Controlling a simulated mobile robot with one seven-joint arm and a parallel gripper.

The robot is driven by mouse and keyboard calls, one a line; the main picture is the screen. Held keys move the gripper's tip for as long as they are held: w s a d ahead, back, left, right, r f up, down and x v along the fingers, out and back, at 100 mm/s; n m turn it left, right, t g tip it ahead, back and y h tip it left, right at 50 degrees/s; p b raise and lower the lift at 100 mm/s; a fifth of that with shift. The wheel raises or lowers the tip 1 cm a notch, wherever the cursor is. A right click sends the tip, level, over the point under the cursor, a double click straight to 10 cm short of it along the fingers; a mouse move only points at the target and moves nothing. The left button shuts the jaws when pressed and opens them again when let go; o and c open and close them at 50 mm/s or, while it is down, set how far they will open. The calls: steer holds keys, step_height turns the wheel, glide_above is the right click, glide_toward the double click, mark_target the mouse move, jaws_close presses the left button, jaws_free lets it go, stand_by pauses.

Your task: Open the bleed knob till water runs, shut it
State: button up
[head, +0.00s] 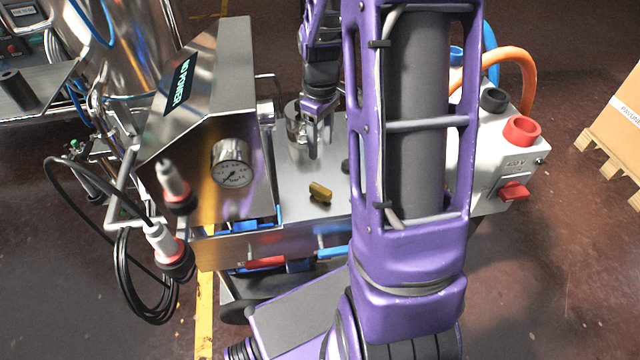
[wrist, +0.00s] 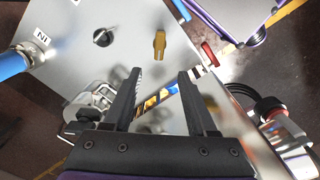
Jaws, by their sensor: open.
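A small brass knob (head: 320,192) with a flat grip stands on the steel top plate of the machine. It also shows in the wrist view (wrist: 160,43), ahead of my fingertips and between their lines. A round black knob (wrist: 103,37) with a pale mark sits to its left there. No lettering tells me which one is the bleed knob. My gripper (wrist: 160,76) is open and empty, apart from both knobs. In the head view my gripper (head: 318,150) hangs over the plate behind the brass knob. I see no running water.
A pressure gauge (head: 231,163) sits on the steel housing at left. A blue hose (wrist: 14,62) beside an "IN" label joins the plate. A white box (head: 500,150) with a red switch stands at right. My arm hides part of the plate. Cables hang at left.

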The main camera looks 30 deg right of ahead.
mark_target(321, 188)
step_height(321, 188, down, 15)
steer(key=shift+r+b, duration=0.1)
steer(key=shift+b, duration=1.05)
jaws_close()
